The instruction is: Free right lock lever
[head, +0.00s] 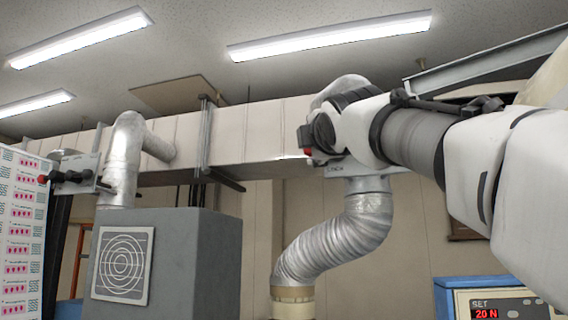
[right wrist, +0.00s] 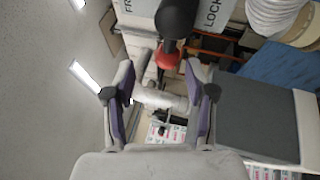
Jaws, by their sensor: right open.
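The right lock lever shows in the right wrist view as a black knob (right wrist: 176,18) with a red part (right wrist: 167,58) below it. It is in front of a pale plate (right wrist: 213,14) marked "LOCK" and, cut off, "FR". My right gripper (right wrist: 158,72) is open, its fingers on either side of the red part in the picture; I cannot tell whether they touch it. In the head view, a small bit of red (head: 308,151) and the plate (head: 352,170) show under my right arm's end, which hides most of the lever. My left gripper is not in view.
Another lever with a red and black knob (head: 44,179) is at the far left. A silver flexible duct (head: 335,240) hangs below the right plate. A grey cabinet (head: 180,265) stands left of centre. A blue unit (head: 495,298) reading "20 N" is at lower right.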

